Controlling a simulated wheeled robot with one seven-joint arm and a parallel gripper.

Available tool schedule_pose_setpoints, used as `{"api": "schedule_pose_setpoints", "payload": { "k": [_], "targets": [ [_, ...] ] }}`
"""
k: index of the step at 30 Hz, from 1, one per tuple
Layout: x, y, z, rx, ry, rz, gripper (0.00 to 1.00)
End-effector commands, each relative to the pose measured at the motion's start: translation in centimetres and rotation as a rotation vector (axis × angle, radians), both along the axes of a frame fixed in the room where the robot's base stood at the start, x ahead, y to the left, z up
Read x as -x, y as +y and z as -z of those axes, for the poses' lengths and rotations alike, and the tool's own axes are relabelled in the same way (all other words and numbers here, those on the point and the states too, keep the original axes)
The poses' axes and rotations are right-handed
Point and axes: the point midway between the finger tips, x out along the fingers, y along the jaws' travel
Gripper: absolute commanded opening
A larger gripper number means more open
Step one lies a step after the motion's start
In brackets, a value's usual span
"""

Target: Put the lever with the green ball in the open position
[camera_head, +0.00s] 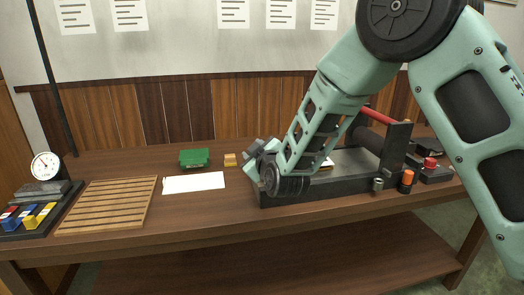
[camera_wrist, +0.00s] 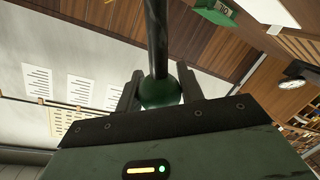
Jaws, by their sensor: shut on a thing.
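In the wrist view, the green ball (camera_wrist: 160,93) sits between the two dark fingers of my gripper (camera_wrist: 160,86), which is shut on it. The lever's dark rod (camera_wrist: 157,38) runs from the ball to the top edge of that view. In the head view, my gripper (camera_head: 262,168) is low over the left end of a dark machine base (camera_head: 290,194). My arm covers much of the machine there, and I cannot make out the ball or the lever in that view. The lever's position on the machine cannot be told.
A red bar (camera_head: 377,116) shows behind my arm. An orange-capped container (camera_head: 406,182) and a red button (camera_head: 430,163) are at right. Left of my gripper lie a green box (camera_head: 194,158), an orange block (camera_head: 230,160), white paper (camera_head: 193,183) and a slatted board (camera_head: 106,205).

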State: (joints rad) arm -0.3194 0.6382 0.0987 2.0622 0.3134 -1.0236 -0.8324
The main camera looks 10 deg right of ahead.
Motion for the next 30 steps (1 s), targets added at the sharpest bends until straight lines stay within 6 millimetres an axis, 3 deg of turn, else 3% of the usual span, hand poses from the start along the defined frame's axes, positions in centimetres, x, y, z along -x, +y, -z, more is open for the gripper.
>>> {"api": "schedule_pose_setpoints", "payload": {
  "k": [12, 27, 28, 30],
  "targets": [
    [0.1, 1.5, 1.0, 0.169, 0.002, -0.003, 0.0],
    [0.1, 1.7, 1.2, 0.19, 0.004, -0.003, 0.0],
    [0.1, 1.7, 1.2, 0.19, 0.004, -0.003, 0.4],
    [0.1, 1.7, 1.2, 0.188, 0.003, -0.004, 0.59]
  ]
}}
